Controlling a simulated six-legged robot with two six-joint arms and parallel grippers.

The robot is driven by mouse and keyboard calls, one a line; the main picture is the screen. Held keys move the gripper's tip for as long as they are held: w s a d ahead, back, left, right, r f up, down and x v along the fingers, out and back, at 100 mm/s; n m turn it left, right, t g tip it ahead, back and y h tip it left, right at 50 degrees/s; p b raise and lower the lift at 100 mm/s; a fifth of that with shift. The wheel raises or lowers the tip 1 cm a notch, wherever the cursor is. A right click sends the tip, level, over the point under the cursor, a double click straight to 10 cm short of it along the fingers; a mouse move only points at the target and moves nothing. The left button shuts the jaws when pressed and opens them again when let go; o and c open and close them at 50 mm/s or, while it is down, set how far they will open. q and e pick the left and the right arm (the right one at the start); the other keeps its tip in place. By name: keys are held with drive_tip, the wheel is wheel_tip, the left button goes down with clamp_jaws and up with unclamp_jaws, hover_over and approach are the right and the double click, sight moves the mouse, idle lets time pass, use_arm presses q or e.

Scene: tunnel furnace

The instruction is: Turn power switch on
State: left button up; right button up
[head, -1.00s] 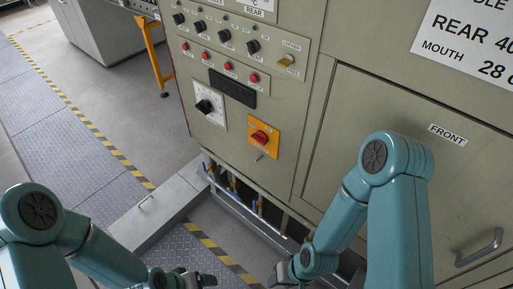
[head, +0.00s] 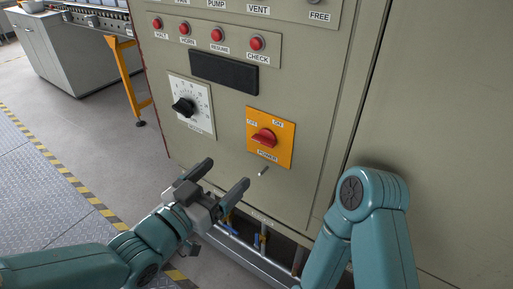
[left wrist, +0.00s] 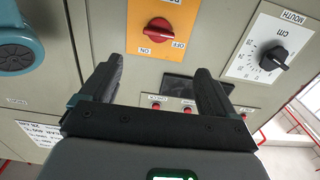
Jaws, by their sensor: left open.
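The power switch is a red rotary knob (head: 264,138) on an orange plate (head: 284,152) on the cabinet front, labelled OFF at upper left, ON at upper right and POWER below. In the left wrist view the red knob (left wrist: 159,30) shows upside down beyond the fingers. My left gripper (head: 224,175) is open and empty, below and left of the plate, apart from the knob. It also shows in the left wrist view (left wrist: 158,72). My right arm is at lower right; its gripper is out of view.
A black dial (head: 183,107) on a white plate sits left of the switch. A dark display (head: 224,72) and a row of red buttons (head: 217,35) are above. A small metal pin (head: 264,171) sticks out below the plate. Pipes with blue handles (head: 257,240) run underneath.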

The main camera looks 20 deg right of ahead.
sight(262, 142)
use_arm(q)
drive_tip(key=x, duration=1.2)
drive_tip(key=shift+w+d+p, duration=0.1)
drive_tip(key=shift+d+p, duration=0.2)
drive_tip(key=shift+d, duration=0.05)
drive_tip(key=c, duration=1.1)
